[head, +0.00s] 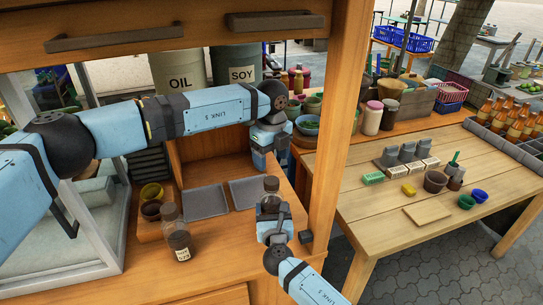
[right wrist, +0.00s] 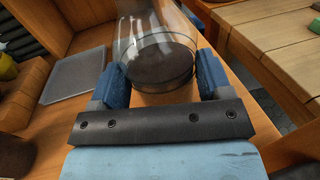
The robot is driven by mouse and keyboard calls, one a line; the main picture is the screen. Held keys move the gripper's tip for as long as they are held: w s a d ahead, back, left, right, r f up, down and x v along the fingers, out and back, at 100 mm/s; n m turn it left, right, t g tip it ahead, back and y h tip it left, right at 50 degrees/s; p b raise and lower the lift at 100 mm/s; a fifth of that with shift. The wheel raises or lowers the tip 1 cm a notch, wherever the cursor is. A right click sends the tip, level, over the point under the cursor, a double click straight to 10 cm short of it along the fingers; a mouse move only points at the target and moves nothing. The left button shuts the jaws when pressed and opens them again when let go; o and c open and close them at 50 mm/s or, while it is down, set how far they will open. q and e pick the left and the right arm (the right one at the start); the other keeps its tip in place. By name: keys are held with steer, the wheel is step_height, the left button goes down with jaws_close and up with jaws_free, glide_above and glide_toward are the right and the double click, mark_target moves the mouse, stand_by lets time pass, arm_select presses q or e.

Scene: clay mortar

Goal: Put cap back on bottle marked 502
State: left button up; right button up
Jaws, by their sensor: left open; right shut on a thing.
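My right gripper (head: 270,212) is shut on a clear glass bottle (right wrist: 155,58) with dark matter low inside it. Another clear bottle (head: 179,243) with dark contents and a pale label stands on the counter to the left. I cannot read 502 on either bottle, and I make out no loose cap.
Two grey trays, the left one (head: 205,202) and the right one (head: 246,191), lie behind the bottles. Small bowls (head: 151,209) stand at the left. A wooden post (head: 336,120) rises right of my grippers. A wooden table (head: 400,225) with small pots lies beyond.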

mark_target(272, 181)
arm_select(q)
steer(key=shift+f, duration=4)
